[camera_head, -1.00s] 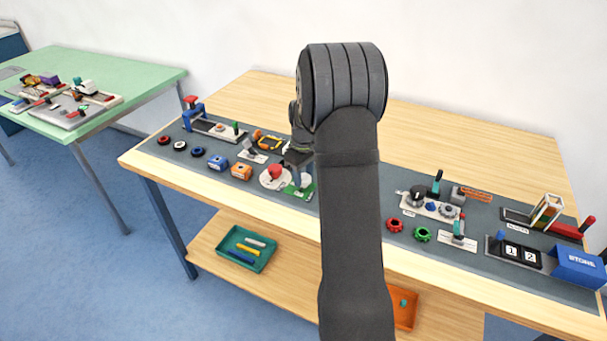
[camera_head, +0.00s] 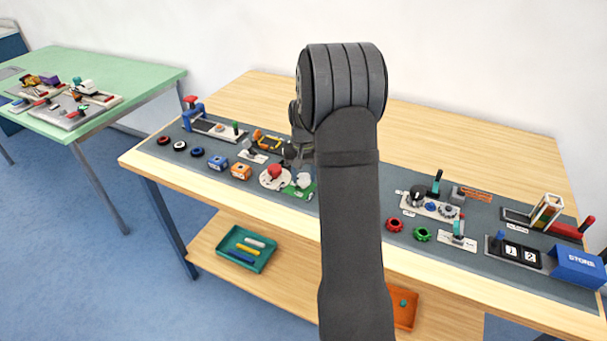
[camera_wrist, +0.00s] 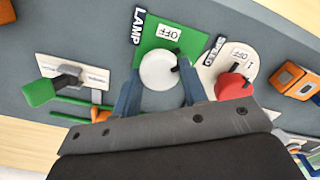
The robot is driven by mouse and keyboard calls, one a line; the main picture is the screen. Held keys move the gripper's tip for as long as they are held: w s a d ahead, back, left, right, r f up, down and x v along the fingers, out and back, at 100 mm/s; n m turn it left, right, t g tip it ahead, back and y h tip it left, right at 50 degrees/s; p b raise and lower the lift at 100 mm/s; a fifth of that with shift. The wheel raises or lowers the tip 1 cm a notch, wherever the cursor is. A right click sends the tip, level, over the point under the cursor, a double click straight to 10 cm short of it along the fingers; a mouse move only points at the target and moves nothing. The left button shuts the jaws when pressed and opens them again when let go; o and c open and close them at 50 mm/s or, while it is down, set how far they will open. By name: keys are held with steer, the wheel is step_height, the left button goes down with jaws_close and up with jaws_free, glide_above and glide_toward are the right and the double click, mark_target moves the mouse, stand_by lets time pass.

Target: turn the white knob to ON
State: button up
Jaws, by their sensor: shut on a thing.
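The white knob (camera_wrist: 158,70) sits on a green plate (camera_wrist: 190,40) marked LAMP, with an OFF label beside it. A small dark mark shows at the knob's edge, on the right in the wrist view. In the head view the knob (camera_head: 304,181) and its green plate (camera_head: 291,191) are at the middle of the table, partly behind my arm. My gripper (camera_wrist: 160,85) is shut on the knob, with one blue-grey finger on each side of it. In the head view most of the gripper is hidden behind my arm.
A red knob (camera_wrist: 232,86) on a white SPEED plate is close beside the right finger. A green-handled lever (camera_wrist: 45,90) is on the left in the wrist view. An orange block (camera_wrist: 288,76) lies farther right. Several other devices stand along the grey mat.

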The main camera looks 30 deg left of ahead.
mark_target(304, 177)
steer(key=m, duration=0.4)
steer(key=shift+m, duration=0.3)
steer(key=m, duration=0.4)
steer(key=shift+m, duration=0.3)
steer(key=o, duration=1)
steer(key=shift+c, duration=0.2)
steer(key=shift+r, duration=0.1)
step_height(304, 177, up, 17)
steer(key=shift+r, duration=0.15)
step_height(304, 177, down, 18)
steer(key=shift+r, duration=0.25)
stand_by(0.6)
